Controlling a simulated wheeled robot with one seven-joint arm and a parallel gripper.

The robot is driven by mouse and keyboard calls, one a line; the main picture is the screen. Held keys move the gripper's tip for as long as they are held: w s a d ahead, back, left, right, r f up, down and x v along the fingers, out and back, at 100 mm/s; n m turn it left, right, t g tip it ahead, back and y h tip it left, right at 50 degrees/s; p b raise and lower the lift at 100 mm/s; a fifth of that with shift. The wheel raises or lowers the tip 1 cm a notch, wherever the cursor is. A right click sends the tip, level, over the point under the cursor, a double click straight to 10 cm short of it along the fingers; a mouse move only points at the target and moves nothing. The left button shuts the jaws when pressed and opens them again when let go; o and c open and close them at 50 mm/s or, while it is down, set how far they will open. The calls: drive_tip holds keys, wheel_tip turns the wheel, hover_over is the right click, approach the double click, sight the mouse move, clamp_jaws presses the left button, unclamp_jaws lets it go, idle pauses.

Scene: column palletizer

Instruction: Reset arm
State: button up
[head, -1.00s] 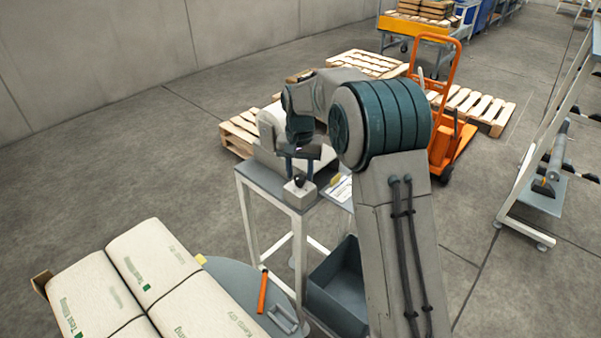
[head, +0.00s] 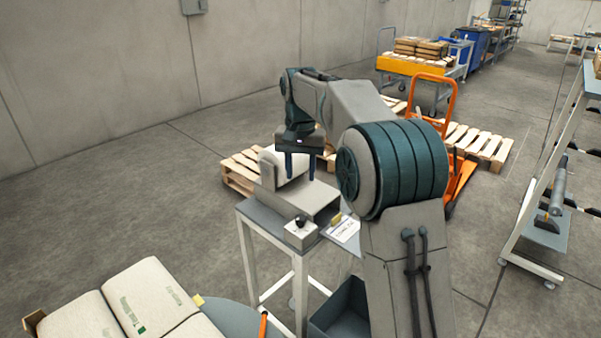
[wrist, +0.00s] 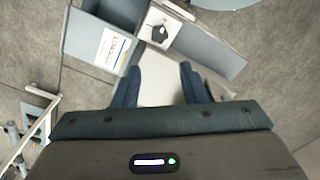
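My gripper (head: 300,172) hangs at the end of my raised arm, with its fingers pointing down. In the wrist view my gripper (wrist: 158,85) shows two dark blue fingers spread apart, with nothing between them. It is above a small table (head: 262,226) that bears a pale machine (head: 318,197). A small pale box with a black knob (head: 300,232) stands at the table's front corner, below and apart from the fingers. It also shows in the wrist view (wrist: 159,32). A label card (head: 342,228) sits at the table's right side.
Pale sacks (head: 150,295) are stacked at the lower left. A dark bin (head: 342,312) is below the table's right side. Behind are wooden pallets (head: 240,172) and an orange pallet jack (head: 440,95). A rack (head: 540,170) stands at right. The floor at left is clear.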

drive_tip(key=s+d+r+n+t, duration=0.1)
drive_tip(key=s+d, duration=0.3)
drive_tip(key=s, duration=0.4)
drive_tip(key=s+d+r+t, duration=0.1)
drive_tip(key=s+d, duration=0.3)
drive_tip(key=s, duration=0.5)
drive_tip(key=s+d+f, duration=0.2)
drive_tip(key=s+f, duration=0.1)
drive_tip(key=s, duration=0.4)
drive_tip(key=s+d+f+n+t, duration=0.1)
drive_tip(key=s+f, duration=0.3)
drive_tip(key=s, duration=0.4)
drive_tip(key=shift+d+f, duration=0.2)
drive_tip(key=shift+d, duration=0.4)
